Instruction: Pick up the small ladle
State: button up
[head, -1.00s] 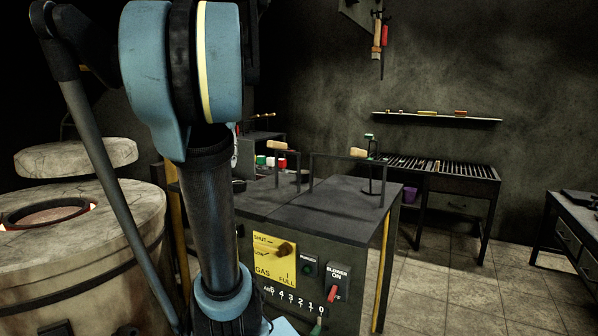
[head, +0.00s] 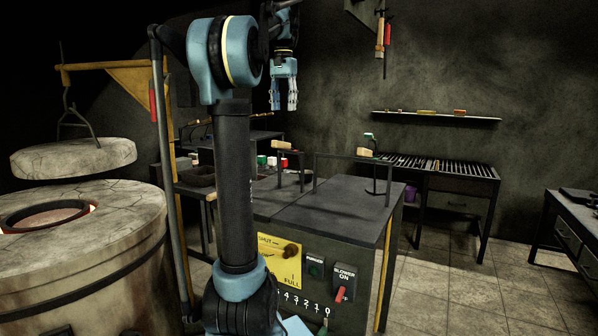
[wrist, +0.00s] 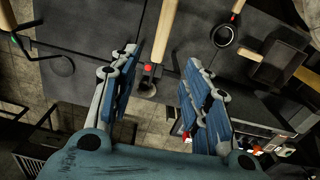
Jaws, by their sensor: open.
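My gripper (head: 284,106) hangs fingers down in the head view, high above the dark bench (head: 330,215). In the wrist view my gripper (wrist: 160,95) is open and empty. A wooden-handled tool (wrist: 163,38) with a red spot and a small rounded end shows between and beyond the fingers, lower down. To its right lies another handled tool with a black ring-shaped bowl (wrist: 223,35). I cannot tell for certain which one is the small ladle. In the head view, wooden handles (head: 281,145) and (head: 365,152) show at the bench's raised racks.
A round furnace (head: 80,250) with a raised lid (head: 75,158) stands at left. The bench front carries a gas panel (head: 280,260). A slatted table (head: 450,172) stands behind at right. A dark block-shaped container (wrist: 258,65) shows at right in the wrist view.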

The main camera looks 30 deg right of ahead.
send_near(283, 147)
jog(key=w+f, duration=0.1)
jog(key=d+f, duration=0.1)
jog(key=f, duration=0.1)
jog(key=w+f, duration=0.1)
jog(key=f, duration=0.1)
jog(key=shift+w+d+f, duration=0.2)
jog(key=shift+w+d, duration=0.05)
jog(key=shift+w, duration=0.05)
jog(key=shift+w+d+f, duration=0.1)
jog(key=shift+w+f, duration=0.05)
jog(key=shift+f, duration=1.2)
jog(key=shift+w+d+f, duration=0.1)
jog(key=shift+f, duration=1.2)
jog(key=shift+c, duration=0.5)
grip_shut()
